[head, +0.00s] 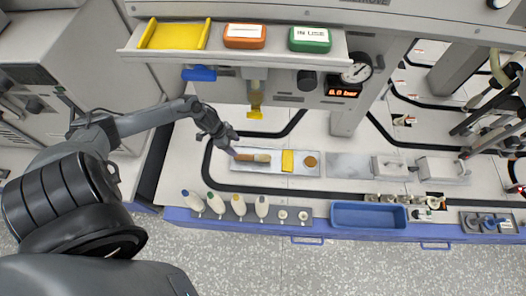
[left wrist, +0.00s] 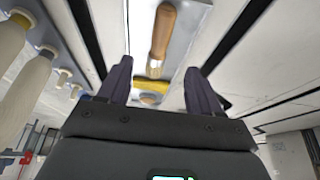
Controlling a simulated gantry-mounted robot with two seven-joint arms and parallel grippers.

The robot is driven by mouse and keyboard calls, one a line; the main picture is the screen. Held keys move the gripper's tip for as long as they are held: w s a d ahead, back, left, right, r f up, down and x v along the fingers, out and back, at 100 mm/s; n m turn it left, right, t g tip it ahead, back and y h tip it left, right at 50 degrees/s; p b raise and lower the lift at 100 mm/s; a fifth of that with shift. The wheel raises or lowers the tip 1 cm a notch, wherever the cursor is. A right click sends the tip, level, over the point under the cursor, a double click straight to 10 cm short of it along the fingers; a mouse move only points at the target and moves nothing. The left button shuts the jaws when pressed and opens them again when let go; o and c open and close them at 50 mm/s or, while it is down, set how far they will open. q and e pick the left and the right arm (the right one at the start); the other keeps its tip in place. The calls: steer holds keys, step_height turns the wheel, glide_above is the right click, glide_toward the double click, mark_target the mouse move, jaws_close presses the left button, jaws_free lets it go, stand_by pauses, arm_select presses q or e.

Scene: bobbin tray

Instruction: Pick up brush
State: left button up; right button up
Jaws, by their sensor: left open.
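The brush (head: 245,157) lies flat on a pale plate (head: 310,170), its wooden handle to the left and its pale bristles to the right. My left gripper (head: 231,147) is at the handle end, close to the brush. In the left wrist view the brush handle (left wrist: 163,32) points to the top, with the ferrule and bristles below it. There my left gripper (left wrist: 157,68) is open, its dark fingers apart and nothing clasped between them. The height of the fingers over the brush is hard to tell. My right gripper is not in view.
A yellow block (head: 288,161) and a round brown piece (head: 310,162) are right of the brush. A yellow-tipped nozzle (head: 255,100) hangs above and behind the plate.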

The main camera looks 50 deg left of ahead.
arm_select(q)
steer(key=shift+w+a+f, duration=0.1)
steer(key=shift+w+f, duration=0.15)
steer(key=shift+f, duration=0.3)
steer(key=b, duration=0.3)
glide_above(242, 155)
steer(key=s, duration=0.2)
steer(key=f, duration=0.4)
steer(key=shift+s+a+f, duration=0.1)
steer(key=shift+s+a, duration=0.05)
steer(key=shift+a, duration=0.15)
steer(key=shift+w+f, duration=0.15)
steer(key=shift+w, duration=0.25)
steer(key=shift+w+f+b, duration=0.1)
steer(key=shift+f+b, duration=0.1)
steer(key=shift+b, duration=0.25)
steer(key=b+x, duration=0.3)
steer(key=shift+a+f, duration=0.2)
steer(key=shift+f, duration=0.25)
steer(key=shift+w+d+f+b, duration=0.15)
steer(key=shift+f+b, duration=0.2)
steer(key=shift+b, duration=0.2)
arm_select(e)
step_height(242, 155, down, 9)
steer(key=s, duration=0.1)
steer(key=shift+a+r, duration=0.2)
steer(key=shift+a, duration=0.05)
arm_select(q)
steer(key=shift+c, duration=0.4)
